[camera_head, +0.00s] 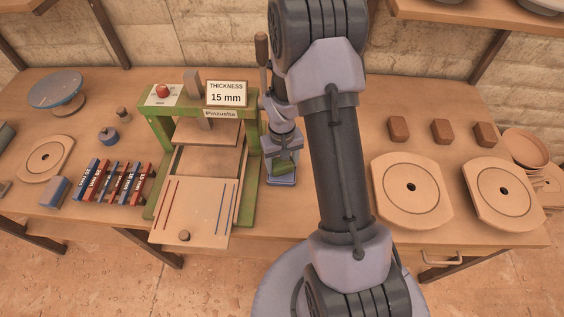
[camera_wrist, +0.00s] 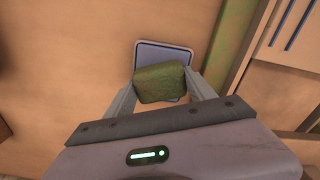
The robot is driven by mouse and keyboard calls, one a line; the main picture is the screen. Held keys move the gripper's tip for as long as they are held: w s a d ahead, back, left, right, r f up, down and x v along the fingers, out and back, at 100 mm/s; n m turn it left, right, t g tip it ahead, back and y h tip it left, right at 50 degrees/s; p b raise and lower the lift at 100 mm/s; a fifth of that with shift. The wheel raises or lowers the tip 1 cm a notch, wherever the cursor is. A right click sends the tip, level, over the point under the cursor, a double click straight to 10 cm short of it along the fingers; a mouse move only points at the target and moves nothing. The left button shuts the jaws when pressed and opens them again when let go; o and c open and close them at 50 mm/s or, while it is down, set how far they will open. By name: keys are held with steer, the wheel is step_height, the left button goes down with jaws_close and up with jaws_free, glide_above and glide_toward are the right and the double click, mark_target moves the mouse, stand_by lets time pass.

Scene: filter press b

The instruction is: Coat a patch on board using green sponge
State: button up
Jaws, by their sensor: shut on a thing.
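My gripper (camera_head: 283,160) is shut on a green sponge (camera_wrist: 161,82), a blocky piece held between the two fingers in the wrist view. The sponge also shows small and partly covered by my gripper in the head view (camera_head: 283,170). It is over a small blue-rimmed square tray (camera_wrist: 187,52) on the table; I cannot tell whether it touches the tray. A pale board (camera_head: 192,213) with red and blue lines and a small dark knob lies on the front of the green press, left of my gripper. Part of a lined surface shows at the wrist view's upper right (camera_wrist: 299,25).
The green-framed press (camera_head: 249,186) stands close on the left, with a "15 mm" thickness sign (camera_head: 226,94). Several red and blue bars (camera_head: 112,182) lie further left. Round-marked boards (camera_head: 412,211) and brown blocks (camera_head: 441,130) are at the right. My arm hides the middle of the table.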

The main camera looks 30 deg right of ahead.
mark_target(282, 162)
stand_by(0.3)
step_height(282, 162, up, 7)
steer(key=p, duration=0.5)
